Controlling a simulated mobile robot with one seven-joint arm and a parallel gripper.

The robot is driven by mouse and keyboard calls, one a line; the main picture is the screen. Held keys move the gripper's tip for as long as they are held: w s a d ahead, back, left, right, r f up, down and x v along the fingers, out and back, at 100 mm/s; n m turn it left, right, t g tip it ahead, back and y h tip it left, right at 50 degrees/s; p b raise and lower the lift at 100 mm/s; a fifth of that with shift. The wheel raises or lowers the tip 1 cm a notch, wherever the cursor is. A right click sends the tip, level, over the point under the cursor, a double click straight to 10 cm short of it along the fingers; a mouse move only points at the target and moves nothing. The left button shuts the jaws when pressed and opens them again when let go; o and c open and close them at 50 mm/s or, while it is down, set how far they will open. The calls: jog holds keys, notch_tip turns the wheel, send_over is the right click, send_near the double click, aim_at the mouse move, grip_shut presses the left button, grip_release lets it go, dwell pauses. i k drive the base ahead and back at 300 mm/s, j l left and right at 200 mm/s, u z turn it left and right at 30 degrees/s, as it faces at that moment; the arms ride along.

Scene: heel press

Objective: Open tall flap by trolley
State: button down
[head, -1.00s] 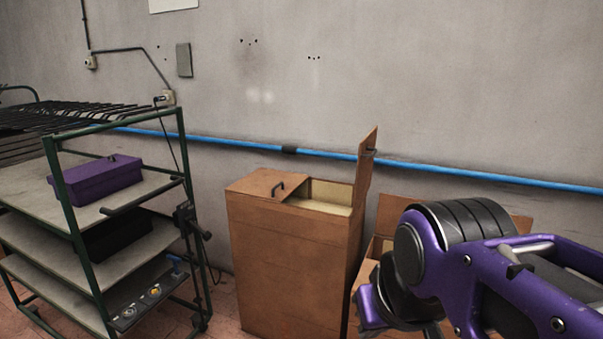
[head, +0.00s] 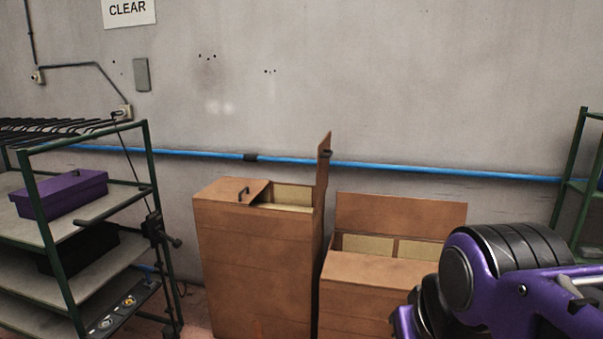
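The tall brown box (head: 255,265) stands against the wall, to the right of the green-framed trolley (head: 62,250). My purple and black arm is at the lower right, in front of the lower box. My gripper itself is not visible.
A lower brown box (head: 370,300) stands close on the right with its back flap (head: 400,215) raised. The trolley holds a purple box (head: 62,193) and a black box. A green rack (head: 570,180) stands at the far right. A blue pipe (head: 400,168) runs along the wall.

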aim_at(228, 190)
jog(key=i+j+u, duration=0.15)
jog(key=i+j, duration=0.15)
jog(key=i, duration=0.2)
jog(key=i+j+u, duration=0.1)
jog(key=i+j, duration=0.2)
jog(key=i, duration=0.2)
jog(key=i+j+u, duration=0.15)
jog(key=i, duration=0.4)
jog(key=i+j, duration=0.3)
jog(key=i+j+z, duration=0.1)
jog(key=i+j, duration=0.2)
jog(key=j, duration=0.15)
jog(key=k+l, duration=0.3)
jog(key=l, duration=0.15)
jog(key=i+u, duration=0.35)
jog(key=i, duration=0.25)
